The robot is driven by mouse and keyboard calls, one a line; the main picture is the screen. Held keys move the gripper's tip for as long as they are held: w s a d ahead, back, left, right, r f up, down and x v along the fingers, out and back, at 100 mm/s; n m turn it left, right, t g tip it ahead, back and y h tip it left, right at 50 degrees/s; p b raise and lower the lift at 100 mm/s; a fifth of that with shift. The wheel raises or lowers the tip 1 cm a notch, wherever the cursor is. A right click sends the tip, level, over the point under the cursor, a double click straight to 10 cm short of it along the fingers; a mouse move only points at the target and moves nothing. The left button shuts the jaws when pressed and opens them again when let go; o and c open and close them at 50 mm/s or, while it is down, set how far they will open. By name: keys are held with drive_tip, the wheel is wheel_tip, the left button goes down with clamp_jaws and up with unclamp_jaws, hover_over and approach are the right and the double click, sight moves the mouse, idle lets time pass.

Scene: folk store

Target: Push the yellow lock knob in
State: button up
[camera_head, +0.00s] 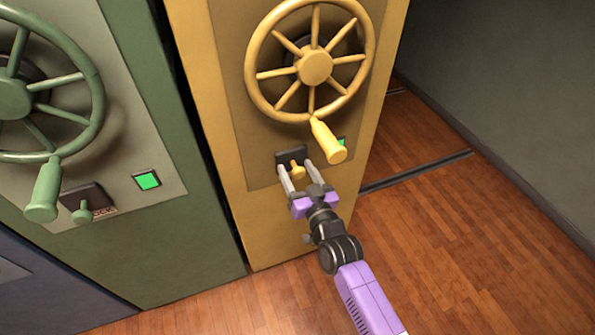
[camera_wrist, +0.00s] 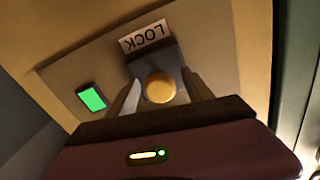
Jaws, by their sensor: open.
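The yellow lock knob (camera_head: 298,170) sticks out from a dark plate on the yellow cabinet, below its yellow wheel. In the wrist view the round knob (camera_wrist: 160,88) is in the middle, under an upside-down "LOCK" label (camera_wrist: 145,36). My gripper (camera_head: 298,168) is open, with one finger on each side of the knob. In the wrist view the gripper's fingers (camera_wrist: 160,95) also flank the knob; I cannot tell whether they touch it or the plate.
The yellow handwheel (camera_head: 315,67) has a handle (camera_head: 328,141) hanging just above and right of my gripper. A lit green light (camera_wrist: 92,97) is beside the knob. A green cabinet with a green wheel (camera_head: 14,98) and knob (camera_head: 84,211) stands left. Wooden floor at right is clear.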

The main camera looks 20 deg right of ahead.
drive_tip(key=shift+s, duration=0.1)
drive_tip(key=s, duration=0.7)
drive_tip(key=shift+s, duration=0.3)
idle(0.4)
drive_tip(key=s+r+g+p, duration=0.1)
drive_tip(key=s+r+p, duration=0.2)
drive_tip(key=s, duration=0.9)
drive_tip(key=s+r+n+g+p, duration=0.1)
drive_tip(key=s+r+p, duration=0.2)
drive_tip(key=s+r, duration=0.6)
drive_tip(key=s+r+g+p, duration=0.1)
drive_tip(key=s+r+p, duration=0.2)
drive_tip(key=s, duration=1.4)
wheel_tip(320, 180, up, 3)
drive_tip(key=shift+n+p, duration=0.3)
drive_tip(key=shift+n, duration=0.1)
drive_tip(key=shift+d, duration=0.1)
